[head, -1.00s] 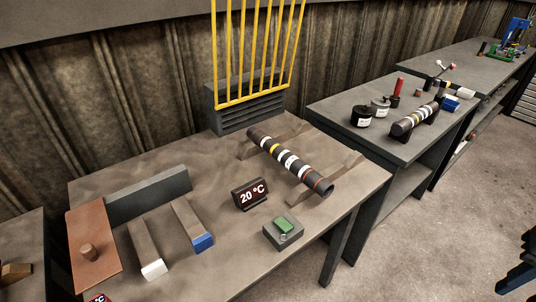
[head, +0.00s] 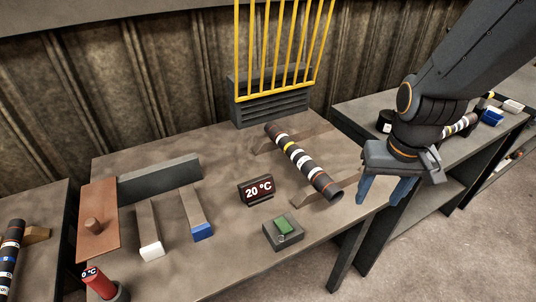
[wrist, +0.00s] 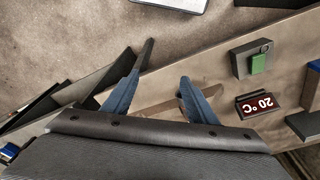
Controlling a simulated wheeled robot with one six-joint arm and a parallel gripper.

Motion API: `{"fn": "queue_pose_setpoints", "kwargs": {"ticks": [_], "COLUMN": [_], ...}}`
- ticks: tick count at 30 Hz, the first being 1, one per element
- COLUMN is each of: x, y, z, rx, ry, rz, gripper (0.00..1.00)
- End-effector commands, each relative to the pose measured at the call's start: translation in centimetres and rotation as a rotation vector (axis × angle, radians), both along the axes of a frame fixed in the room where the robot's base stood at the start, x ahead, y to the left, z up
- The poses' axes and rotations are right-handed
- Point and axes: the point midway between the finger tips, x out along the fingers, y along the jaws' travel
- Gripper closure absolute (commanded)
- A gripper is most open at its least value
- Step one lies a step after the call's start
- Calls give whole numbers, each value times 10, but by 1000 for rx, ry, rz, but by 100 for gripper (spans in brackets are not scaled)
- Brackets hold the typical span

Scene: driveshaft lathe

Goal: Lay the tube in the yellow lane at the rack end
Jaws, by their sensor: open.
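A dark tube (head: 303,160) with white, yellow and orange bands lies on two low supports on the middle table, in the head view. Two other banded tubes show: one (head: 10,258) on the left table, one (head: 460,125) on the right table, partly behind my arm. I cannot tell which tube is the task's. My gripper (head: 385,190) is open and empty, pointing down at the right edge of the middle table, right of its tube. Its blue fingers also show apart in the wrist view (wrist: 168,63). I cannot make out a yellow lane.
A yellow barred guard (head: 280,50) on a grey block stands at the back. A 20 °C display (head: 256,190) and a box with a green top (head: 283,233) stand in front of the tube. White-ended and blue-ended bars (head: 195,213) lie left. A floor gap separates the tables.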

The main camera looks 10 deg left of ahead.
Motion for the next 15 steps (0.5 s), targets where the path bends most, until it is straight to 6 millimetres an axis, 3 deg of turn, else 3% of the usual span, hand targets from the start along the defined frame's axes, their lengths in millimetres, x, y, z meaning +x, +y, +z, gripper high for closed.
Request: {"fn": "queue_pose_setpoints", "kwargs": {"ticks": [5, 9, 12, 15], "x": [77, 135, 159, 171], "y": [44, 105, 140, 158], "z": [-11, -17, -18, -22], "rx": [-60, -91, -99, -102], "ry": [-109, -215, -269, -296], "rz": [224, 432, 536, 585], "gripper": [40, 40, 40, 40]}}
